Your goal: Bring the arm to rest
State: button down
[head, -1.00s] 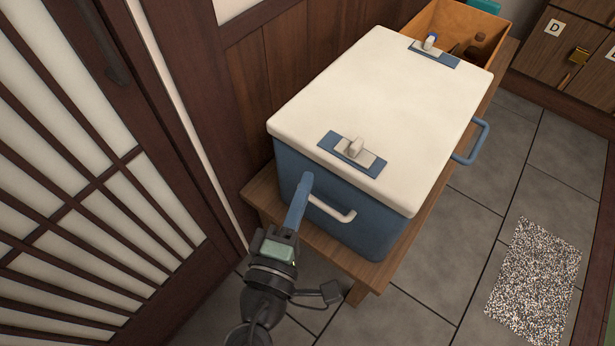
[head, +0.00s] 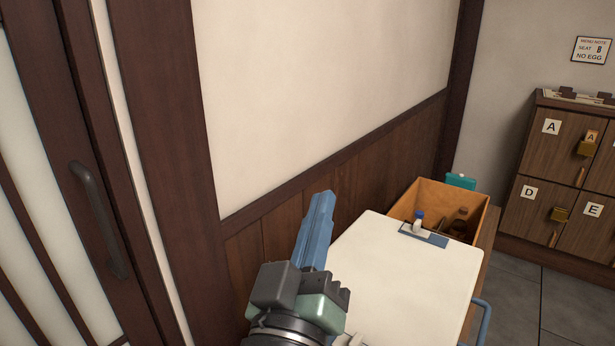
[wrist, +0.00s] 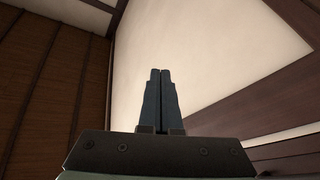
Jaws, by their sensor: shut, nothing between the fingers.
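My gripper (head: 322,205) is raised in the head view, its blue fingers pointing up in front of the wall's wood panelling. It is shut and empty. In the wrist view the two fingers (wrist: 160,75) lie side by side, with the pale wall and dark beams beyond them. The gripper shows just left of the cooler box's white lid (head: 410,275) in the head view and does not appear to touch it. The lower part of the cooler is out of the frame.
A wooden box (head: 464,200) with bottles stands behind the cooler. Lockers with letters (head: 541,150) stand at the right, under a note (head: 592,50) reading seat B, no egg. A sliding door with a dark handle (head: 95,215) is at the left. Grey floor (head: 515,300) is clear at the right.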

jog(key=s+a+r+m+t+y, duration=0.1)
jog(key=s+r+m+t+y, duration=0.3)
jog(key=r, duration=0.8)
jog(key=s+r+n+t+y, duration=0.1)
jog(key=s+r+t, duration=0.2)
jog(key=s+r, duration=0.55)
jog(key=w+r+p, duration=0.3)
jog(key=r+p, duration=2.3)
jog(key=r, duration=0.2)
jog(key=shift+a+g, duration=0.2)
jog(key=shift+g, duration=0.1)
jog(key=shift+r, duration=0.1)
